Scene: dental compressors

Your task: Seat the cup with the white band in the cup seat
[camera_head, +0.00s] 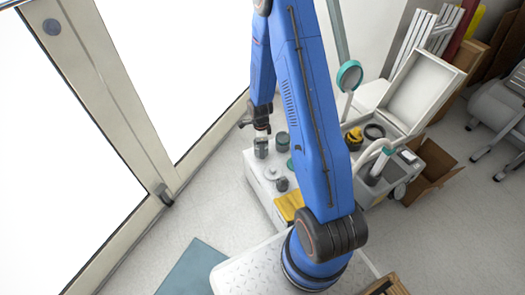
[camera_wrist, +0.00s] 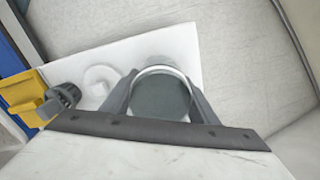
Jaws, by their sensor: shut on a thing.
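My gripper (camera_head: 262,130) is shut on a grey cup (camera_head: 261,148) at the far left end of the white table. In the wrist view its two fingers (camera_wrist: 160,82) sit on either side of the cup (camera_wrist: 160,97). The cup's dark round top faces the camera, with a pale rim around it. I cannot tell whether the cup touches the table. A white round piece (camera_head: 270,173) on the table, which may be the cup seat, stands apart from the cup. It also shows left of the fingers in the wrist view (camera_wrist: 101,78).
Another dark cup (camera_head: 282,141) stands right of the held one. A dark piece (camera_head: 282,184) and a yellow box (camera_head: 289,206) are at the table's near end. The white table top (camera_wrist: 78,67) has some bare room. An open case (camera_head: 425,92) stands to the right.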

